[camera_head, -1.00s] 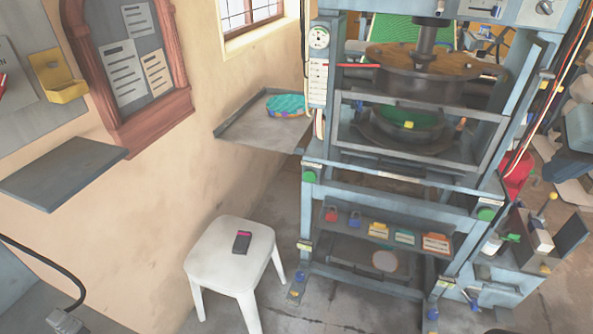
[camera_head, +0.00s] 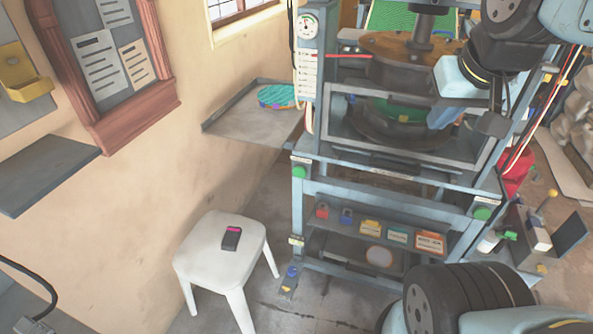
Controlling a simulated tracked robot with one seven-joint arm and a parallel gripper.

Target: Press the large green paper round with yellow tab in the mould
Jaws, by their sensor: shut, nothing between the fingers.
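The plate press (camera_head: 400,200) fills the middle right of the view. Its dark upper plate with a wooden top (camera_head: 395,45) hangs above the lower mould (camera_head: 375,130), with a gap between them. The green paper round (camera_head: 400,108) lies in the mould; I cannot make out its yellow tab clearly. A grey frame (camera_head: 340,150) stands across the press front. My gripper (camera_head: 442,117) is shut and empty, at the right of the mould opening. It partly covers the opening, and I cannot tell whether it touches the frame. Green buttons sit on the left post (camera_head: 299,172) and right post (camera_head: 481,214).
A side tray (camera_head: 235,125) left of the press holds a teal patterned stack (camera_head: 277,96). A white stool (camera_head: 205,255) with a dark handheld device (camera_head: 232,238) stands at front left. A shelf under the press holds padlocks and tags. A gauge (camera_head: 307,25) sits on the left post.

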